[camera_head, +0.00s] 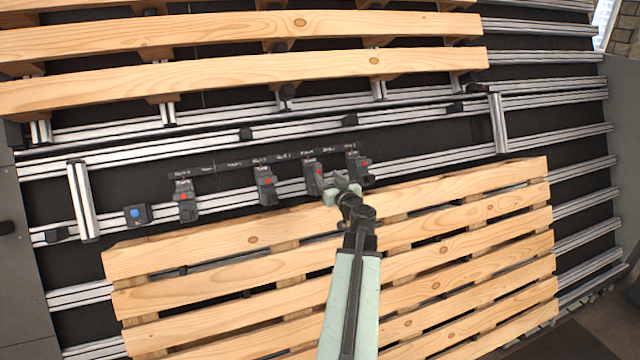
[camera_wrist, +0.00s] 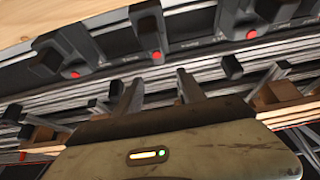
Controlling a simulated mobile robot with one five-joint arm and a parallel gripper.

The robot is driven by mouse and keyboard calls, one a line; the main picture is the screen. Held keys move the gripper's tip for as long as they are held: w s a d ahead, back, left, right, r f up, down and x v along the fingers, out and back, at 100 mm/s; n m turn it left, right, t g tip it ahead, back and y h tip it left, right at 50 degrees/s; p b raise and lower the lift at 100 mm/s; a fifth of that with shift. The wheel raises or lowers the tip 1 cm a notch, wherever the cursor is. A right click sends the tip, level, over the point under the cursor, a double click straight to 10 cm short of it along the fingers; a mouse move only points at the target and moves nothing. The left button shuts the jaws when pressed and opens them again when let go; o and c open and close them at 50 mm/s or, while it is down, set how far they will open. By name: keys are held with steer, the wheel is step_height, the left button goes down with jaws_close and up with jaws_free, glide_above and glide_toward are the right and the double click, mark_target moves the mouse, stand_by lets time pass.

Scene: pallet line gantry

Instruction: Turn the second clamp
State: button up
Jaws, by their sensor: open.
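A row of dark grey clamps with red dots runs along a metal rail in the head view. The leftmost clamp is (camera_head: 184,198), the second from the left (camera_head: 266,185) stands clear of my arm, and the third (camera_head: 313,172) and rightmost clamp (camera_head: 359,166) are close to my gripper (camera_head: 341,187). Three clamps with red dots also show in the wrist view, the middle clamp (camera_wrist: 150,42) ahead of my open, empty gripper (camera_wrist: 160,92). I cannot tell which clamps these are, or whether the jaws touch one. My wrist partly hides the rail.
A wooden pallet (camera_head: 252,240) lies in front of the clamp rail, below my gripper and arm. Another pallet (camera_head: 240,76) lies behind it. A box with a blue dot (camera_head: 136,214) sits left of the clamps. Metal posts (camera_head: 83,200) stand on the rails at both sides.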

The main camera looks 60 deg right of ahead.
mark_target(318, 170)
step_height(318, 170, down, 2)
steer(key=shift+f+b, duration=0.1)
steer(key=shift+b, duration=0.25)
steer(key=shift+d, duration=0.1)
steer(key=shift+w+d, duration=0.25)
steer(key=x, duration=0.7)
jaws_close()
